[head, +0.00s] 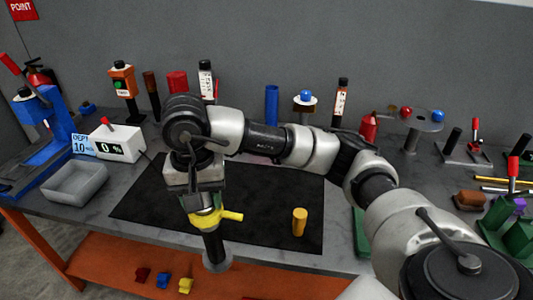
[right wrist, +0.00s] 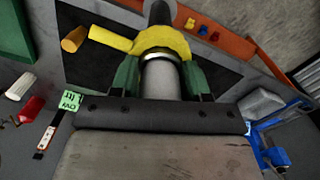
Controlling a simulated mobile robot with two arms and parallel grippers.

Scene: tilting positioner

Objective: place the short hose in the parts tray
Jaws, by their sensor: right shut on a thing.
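My right gripper (head: 205,200) hangs over the front of the black mat. In the right wrist view its green fingers (right wrist: 160,82) are shut on a grey cylinder (right wrist: 162,77) with a yellow collar (right wrist: 164,42). A yellow stub juts sideways from the collar, and a black part continues beyond it. I cannot tell whether this is the short hose. A short yellow-orange cylinder (head: 300,222) stands upright on the mat, right of the gripper. A grey open tray (head: 75,196), probably the parts tray, sits at the table's left and looks empty. My left gripper is out of view.
The black mat (head: 145,205) covers the table's middle. A white display box (head: 119,144) and a blue press (head: 57,140) stand near the tray. Bottles, a blue cylinder (head: 272,105) and fixtures line the back. Small coloured parts lie on the orange lower shelf (head: 110,265).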

